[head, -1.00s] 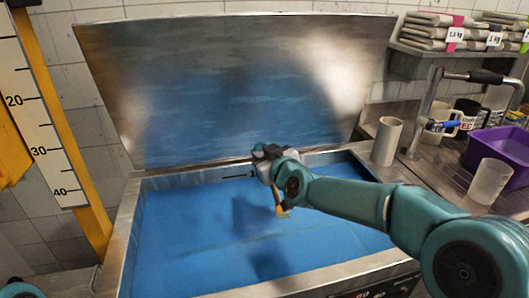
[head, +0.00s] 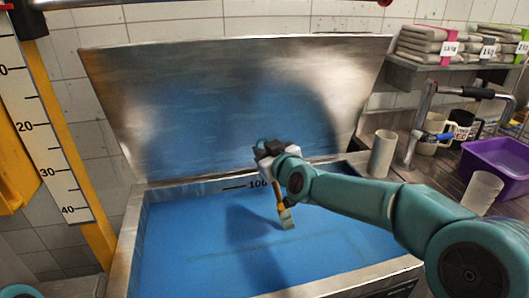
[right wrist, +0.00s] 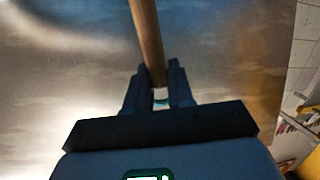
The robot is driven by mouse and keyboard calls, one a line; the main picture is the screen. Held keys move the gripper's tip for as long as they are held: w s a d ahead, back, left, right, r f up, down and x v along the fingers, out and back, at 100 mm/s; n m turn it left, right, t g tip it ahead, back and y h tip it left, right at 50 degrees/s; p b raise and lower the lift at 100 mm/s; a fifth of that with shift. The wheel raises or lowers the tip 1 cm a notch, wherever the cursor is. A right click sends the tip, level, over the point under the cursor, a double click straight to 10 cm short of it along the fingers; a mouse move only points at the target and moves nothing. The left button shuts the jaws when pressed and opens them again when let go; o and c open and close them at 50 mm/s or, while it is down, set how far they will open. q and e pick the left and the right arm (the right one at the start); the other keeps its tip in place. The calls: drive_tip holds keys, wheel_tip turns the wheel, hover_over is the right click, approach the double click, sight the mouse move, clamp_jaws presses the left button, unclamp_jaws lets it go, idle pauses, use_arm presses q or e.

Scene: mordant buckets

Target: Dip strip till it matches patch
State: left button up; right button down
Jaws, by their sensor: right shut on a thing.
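My right gripper (head: 274,170) hangs over the vat of blue liquid (head: 200,245). In the right wrist view its fingers (right wrist: 159,92) are shut on a thin wooden stick (right wrist: 147,38). In the head view a pale grey-green strip (head: 287,219) shows at the stick's lower end. It appears clear of the liquid, with a dark shadow on the surface to its left. A line marked 100 shows on the vat's back wall. I cannot make out a reference patch. My left gripper is not in view.
The vat's metal lid (head: 230,100) stands open behind it. A yellow post with a white ruler (head: 45,150) is at left. A grey cylinder (head: 383,153), mugs (head: 430,140), a translucent cup (head: 482,192) and a purple tub (head: 495,160) stand on the right counter. Folded cloths (head: 430,45) lie above.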

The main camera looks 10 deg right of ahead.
wheel_tip(320, 180, up, 10)
drive_tip(key=p, duration=0.8)
drive_tip(key=shift+r+p, duration=0.2)
drive_tip(key=shift+p, duration=0.2)
idle(2.2)
wheel_tip(320, 180, up, 5)
drive_tip(key=p, duration=0.4)
drive_tip(key=shift+p, duration=0.4)
